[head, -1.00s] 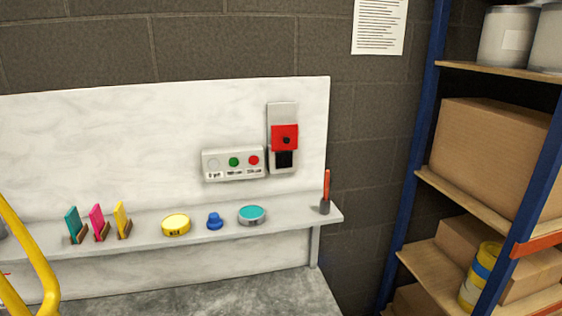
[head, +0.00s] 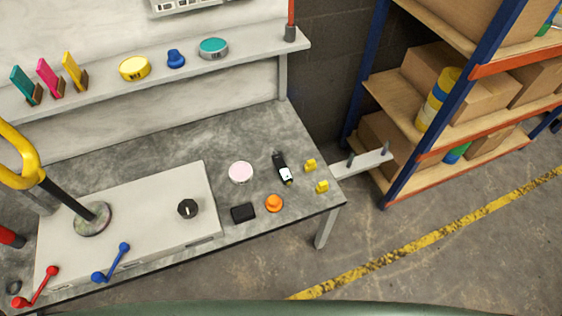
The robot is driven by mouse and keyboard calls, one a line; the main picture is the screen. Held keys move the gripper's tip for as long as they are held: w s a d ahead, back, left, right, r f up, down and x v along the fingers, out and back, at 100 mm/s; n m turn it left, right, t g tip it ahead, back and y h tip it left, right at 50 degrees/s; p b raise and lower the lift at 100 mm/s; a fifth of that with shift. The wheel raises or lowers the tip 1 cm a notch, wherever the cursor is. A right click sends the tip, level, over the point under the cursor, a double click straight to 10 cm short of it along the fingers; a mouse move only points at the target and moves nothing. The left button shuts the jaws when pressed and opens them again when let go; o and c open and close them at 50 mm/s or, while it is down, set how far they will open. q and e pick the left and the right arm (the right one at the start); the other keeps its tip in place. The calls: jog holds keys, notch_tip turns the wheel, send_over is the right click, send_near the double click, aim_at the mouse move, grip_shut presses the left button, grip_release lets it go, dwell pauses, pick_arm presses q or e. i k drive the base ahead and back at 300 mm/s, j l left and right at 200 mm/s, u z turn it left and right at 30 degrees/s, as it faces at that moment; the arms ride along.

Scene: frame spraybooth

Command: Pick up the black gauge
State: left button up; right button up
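The black gauge, a slim black device with a small white face (head: 283,169), lies on the grey workbench (head: 255,142) near its right end, in the head view. A pale pink disc (head: 241,172) lies to its left and two small yellow pieces (head: 310,165) lie to its right. An orange knob-like piece (head: 274,203) and a flat black block (head: 243,212) lie on its near side. Nothing covers the gauge. Neither of my grippers is in view.
A pale box (head: 135,235) with a black knob, red and blue levers and a yellow curved handle (head: 22,150) fills the bench's left. A wall shelf (head: 105,85) holds discs and coloured cards. Blue-framed racking (head: 430,110) stands right; floor before it is clear.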

aim_at(283, 170)
jog(key=k+l+u, duration=0.15)
jog(key=u, duration=0.25)
jog(key=k+l+u, duration=0.2)
jog(key=u, duration=0.2)
jog(key=k+u, duration=0.2)
jog(key=u, duration=0.15)
jog(key=k+l, duration=0.05)
